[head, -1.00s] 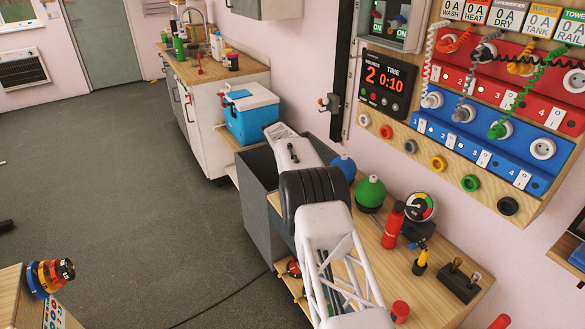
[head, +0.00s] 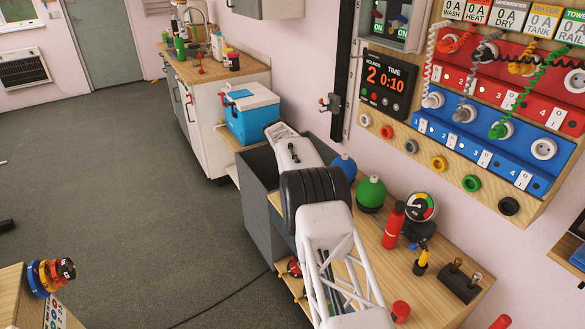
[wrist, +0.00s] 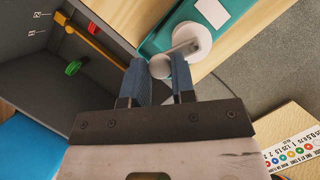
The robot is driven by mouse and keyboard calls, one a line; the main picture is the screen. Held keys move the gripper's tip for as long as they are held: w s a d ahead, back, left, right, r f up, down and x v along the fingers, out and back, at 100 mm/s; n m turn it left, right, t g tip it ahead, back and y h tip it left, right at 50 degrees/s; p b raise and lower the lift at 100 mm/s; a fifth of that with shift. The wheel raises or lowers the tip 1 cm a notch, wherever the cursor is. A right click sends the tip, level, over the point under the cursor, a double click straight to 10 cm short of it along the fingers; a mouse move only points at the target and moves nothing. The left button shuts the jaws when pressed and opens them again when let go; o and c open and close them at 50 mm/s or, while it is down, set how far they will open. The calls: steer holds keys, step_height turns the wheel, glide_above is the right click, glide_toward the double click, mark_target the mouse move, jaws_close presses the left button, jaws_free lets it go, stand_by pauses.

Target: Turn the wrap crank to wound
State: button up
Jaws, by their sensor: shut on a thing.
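In the wrist view the wrap crank has a pale round hub (wrist: 187,40) on a teal housing (wrist: 222,18). A short grey arm runs from the hub to a round grey knob (wrist: 161,66). My gripper (wrist: 157,70) has its two blue-padded fingers on either side of this knob and is shut on it. The knob sits between the fingertips, with the hub just beyond them to the upper right. In the head view my own arm hides the crank, and the fingers cannot be made out.
A dark grey open bin (head: 262,205) stands beside the wooden bench (head: 375,250). A blue cooler (head: 250,115) is behind it. In the wrist view a green knob (wrist: 73,67) and a yellow bar (wrist: 92,42) lie left of the fingers. Open floor lies left.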

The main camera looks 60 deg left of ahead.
steer(key=shift+f, duration=0.1)
steer(key=o, duration=0.9)
steer(key=shift+v, duration=3.95)
